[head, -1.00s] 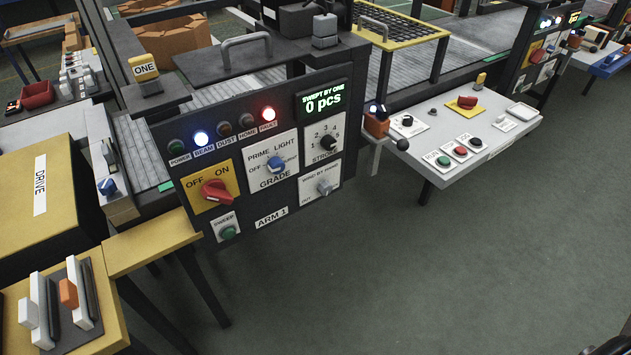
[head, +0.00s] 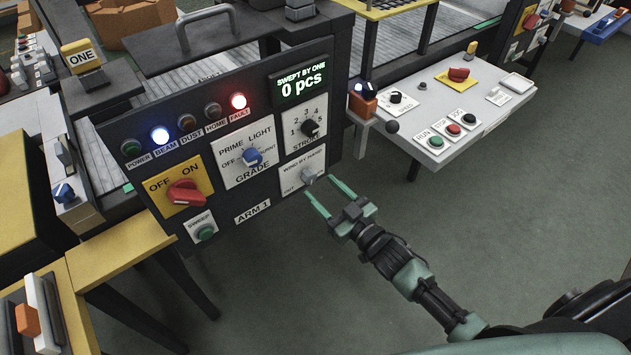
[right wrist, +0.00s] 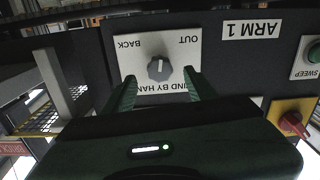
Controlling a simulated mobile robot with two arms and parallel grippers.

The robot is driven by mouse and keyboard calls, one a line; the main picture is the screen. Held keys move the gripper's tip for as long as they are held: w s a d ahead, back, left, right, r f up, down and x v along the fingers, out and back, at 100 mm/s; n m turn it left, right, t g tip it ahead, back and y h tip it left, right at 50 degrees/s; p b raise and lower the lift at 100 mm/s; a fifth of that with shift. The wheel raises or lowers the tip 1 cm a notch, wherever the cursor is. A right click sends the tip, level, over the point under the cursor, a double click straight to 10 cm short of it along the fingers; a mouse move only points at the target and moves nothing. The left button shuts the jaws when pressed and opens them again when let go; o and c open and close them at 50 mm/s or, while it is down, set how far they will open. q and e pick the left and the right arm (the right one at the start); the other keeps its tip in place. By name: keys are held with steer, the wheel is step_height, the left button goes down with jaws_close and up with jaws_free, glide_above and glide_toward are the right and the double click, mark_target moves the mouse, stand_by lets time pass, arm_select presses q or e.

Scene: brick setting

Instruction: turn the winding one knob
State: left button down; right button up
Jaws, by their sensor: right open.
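The winding knob (head: 307,176) is a small grey knob on a white plate marked "WIND BY HAND" (head: 292,181), at the lower right of the dark ARM 1 panel. In the right wrist view the knob (right wrist: 160,68) shows upside down between "BACK" and "OUT". My right gripper (head: 331,196) is open, with its green fingers pointing at the plate, just right of and below the knob in the head view. In the right wrist view its fingers (right wrist: 158,90) stand either side of the knob, with a gap on both sides. My left gripper is not in view.
The panel also carries a red OFF/ON switch (head: 186,193), a blue GRADE knob (head: 252,156), a black STROKE knob (head: 310,128) and a green SWEEP button (head: 205,233). A white control table (head: 420,105) stands to the right. Open floor lies below the panel.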

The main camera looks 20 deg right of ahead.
mark_target(312, 179)
steer(key=x, duration=0.2)
steer(key=shift+w+a, duration=0.1)
steer(key=shift+w, duration=0.2)
steer(key=shift+w+a, duration=0.2)
steer(key=shift+w, duration=0.25)
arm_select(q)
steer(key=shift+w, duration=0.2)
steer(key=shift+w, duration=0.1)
arm_select(e)
steer(key=shift+c, duration=0.4)
jaws_close()
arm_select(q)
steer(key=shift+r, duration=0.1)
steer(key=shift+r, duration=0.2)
arm_select(e)
steer(key=shift+m, duration=0.4)
